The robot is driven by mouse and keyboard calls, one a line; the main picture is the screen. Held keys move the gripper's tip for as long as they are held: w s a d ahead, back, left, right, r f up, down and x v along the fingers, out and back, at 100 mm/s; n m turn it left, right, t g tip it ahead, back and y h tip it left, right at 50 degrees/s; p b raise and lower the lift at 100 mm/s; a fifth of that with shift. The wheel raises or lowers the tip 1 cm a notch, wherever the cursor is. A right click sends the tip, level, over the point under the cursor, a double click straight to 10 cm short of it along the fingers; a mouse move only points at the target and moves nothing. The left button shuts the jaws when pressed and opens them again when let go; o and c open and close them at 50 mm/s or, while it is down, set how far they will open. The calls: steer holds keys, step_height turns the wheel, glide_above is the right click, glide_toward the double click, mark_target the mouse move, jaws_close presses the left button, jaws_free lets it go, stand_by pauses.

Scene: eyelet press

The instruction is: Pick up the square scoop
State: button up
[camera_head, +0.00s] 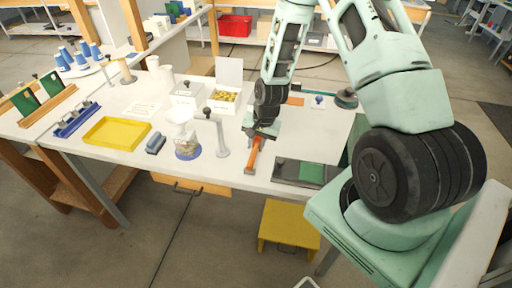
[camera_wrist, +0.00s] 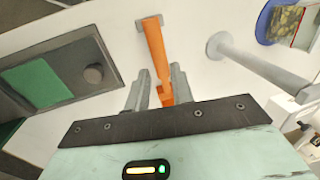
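An orange-handled tool with a small grey end, seemingly the square scoop, lies on the white table near its front edge (camera_head: 255,153). In the wrist view, its orange handle (camera_wrist: 155,48) runs away from my gripper (camera_wrist: 160,90), with the grey end farthest off. My gripper also shows in the head view (camera_head: 261,132), low over the table at the handle's rear end. Its two grey fingers stand apart on either side of the handle end. The handle is close to the right finger, with a narrow gap to the left one. The scoop's end is too small to make out clearly.
A grey post with an arm (camera_head: 221,138) and a jar with a funnel (camera_head: 187,151) stand left of the scoop. A dark plate with a green pad (camera_head: 310,172) lies to the right. A white box of yellow pieces (camera_head: 226,98) is behind. A yellow tray (camera_head: 117,133) lies farther left.

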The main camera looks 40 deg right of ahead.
mark_target(253, 154)
steer(key=shift+w+a+f+p, duration=0.15)
steer(key=shift+f+p, duration=0.35)
steer(key=shift+f, duration=0.6)
steer(key=shift+w+a+f+p, duration=0.15)
steer(key=shift+f+p, duration=0.4)
steer(key=shift+f, duration=0.55)
steer(key=shift+w+f+p, duration=0.25)
steer(key=shift+f+p, duration=0.25)
steer(key=shift+f, duration=0.6)
steer(key=shift+c, duration=0.3)
jaws_close()
